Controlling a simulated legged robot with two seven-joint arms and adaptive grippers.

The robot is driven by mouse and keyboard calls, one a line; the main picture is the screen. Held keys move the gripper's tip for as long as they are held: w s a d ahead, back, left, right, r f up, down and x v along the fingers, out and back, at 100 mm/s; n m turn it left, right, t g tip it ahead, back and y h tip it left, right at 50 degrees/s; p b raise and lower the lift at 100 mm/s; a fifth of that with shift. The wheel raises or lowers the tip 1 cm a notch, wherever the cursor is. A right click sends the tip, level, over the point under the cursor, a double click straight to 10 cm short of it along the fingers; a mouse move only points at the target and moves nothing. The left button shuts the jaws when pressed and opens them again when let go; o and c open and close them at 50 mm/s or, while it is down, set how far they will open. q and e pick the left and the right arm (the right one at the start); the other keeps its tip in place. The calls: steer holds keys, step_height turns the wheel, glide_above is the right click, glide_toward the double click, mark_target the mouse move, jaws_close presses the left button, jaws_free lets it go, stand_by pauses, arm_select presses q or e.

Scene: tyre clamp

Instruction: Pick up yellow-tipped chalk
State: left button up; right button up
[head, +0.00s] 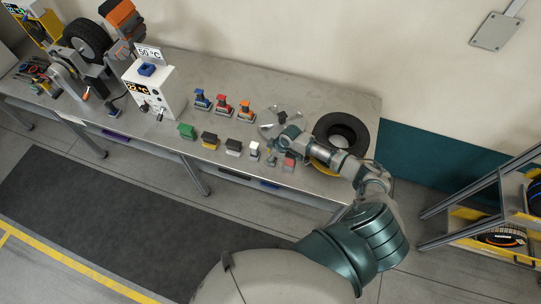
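No piece on the workbench (320,90) reads clearly as a yellow-tipped chalk at this size. A small upright whitish piece (254,149) stands in the front row of small items, just left of my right gripper (271,155). My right arm comes up from the bottom and reaches over the bench's right part. Its gripper hangs low beside the whitish piece and left of a red-and-white block (289,161). The fingers are too small to show whether they are apart or hold anything. My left gripper is not in view.
A green block (187,131), a dark-and-yellow block (209,140) and a white-and-dark block (233,147) stand further left. Blue, red and orange items (224,105) stand behind. A tyre (342,132) lies right of my gripper. A white temperature box (155,90) stands left.

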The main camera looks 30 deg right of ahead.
steer(key=shift+d, duration=0.1)
steer(key=c, duration=0.8)
steer(key=shift+d+f, duration=0.1)
steer(key=shift+d, duration=0.1)
jaws_close()
steer(key=shift+s+d+f, duration=0.1)
steer(key=shift+d, duration=0.35)
steer(key=shift+r, duration=0.35)
steer(key=r, duration=0.8)
steer(key=shift+a+r+b, duration=0.2)
steer(key=shift+a+b, duration=0.1)
steer(key=shift+b, duration=0.1)
steer(key=shift+r, duration=0.35)
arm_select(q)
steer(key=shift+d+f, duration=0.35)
arm_select(e)
steer(key=shift+d+r, duration=0.15)
